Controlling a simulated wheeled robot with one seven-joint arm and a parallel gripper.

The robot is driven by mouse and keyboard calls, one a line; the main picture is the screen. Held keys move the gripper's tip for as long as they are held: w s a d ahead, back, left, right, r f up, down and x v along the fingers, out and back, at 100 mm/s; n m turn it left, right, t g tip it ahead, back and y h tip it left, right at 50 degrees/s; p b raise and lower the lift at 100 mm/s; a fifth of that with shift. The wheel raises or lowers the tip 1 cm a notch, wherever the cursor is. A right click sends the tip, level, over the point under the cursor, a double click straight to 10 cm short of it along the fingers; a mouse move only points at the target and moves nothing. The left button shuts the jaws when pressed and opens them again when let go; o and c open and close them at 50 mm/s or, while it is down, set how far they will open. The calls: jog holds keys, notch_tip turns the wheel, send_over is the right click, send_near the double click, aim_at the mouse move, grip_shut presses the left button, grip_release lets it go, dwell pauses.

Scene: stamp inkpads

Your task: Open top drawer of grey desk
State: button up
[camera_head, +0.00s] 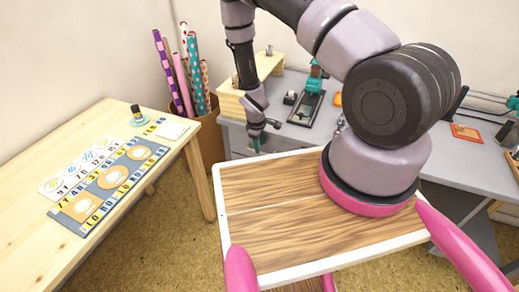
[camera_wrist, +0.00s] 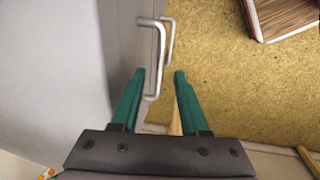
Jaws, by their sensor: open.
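The grey desk (camera_head: 297,133) stands at the back, its drawer front on the left partly hidden behind my arm. In the wrist view the desk's grey front (camera_wrist: 122,40) runs down the left, with a near metal bar handle (camera_wrist: 153,60) and a second handle (camera_wrist: 171,40) beyond it. My gripper (camera_head: 256,148) is at the desk's left front. In the wrist view my gripper (camera_wrist: 159,76) has its green fingers apart, and the lower end of the near handle shows between the fingertips. I cannot tell whether they touch it.
A wooden table (camera_head: 100,120) with printed sheets stands at the left. A bin (camera_head: 208,135) holds rolled paper tubes beside the desk. A wooden riser (camera_head: 230,103) and a teal-and-black tool (camera_head: 306,108) are on the desk. Cork-coloured floor (camera_head: 165,235) lies between.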

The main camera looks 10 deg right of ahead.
jog(key=shift+w+d+f, duration=0.1)
jog(key=shift+w+f, duration=0.05)
jog(key=shift+f, duration=0.6)
jog(key=shift+w+d+f, duration=0.1)
jog(key=shift+f, duration=0.6)
grip_shut()
dwell(0.4)
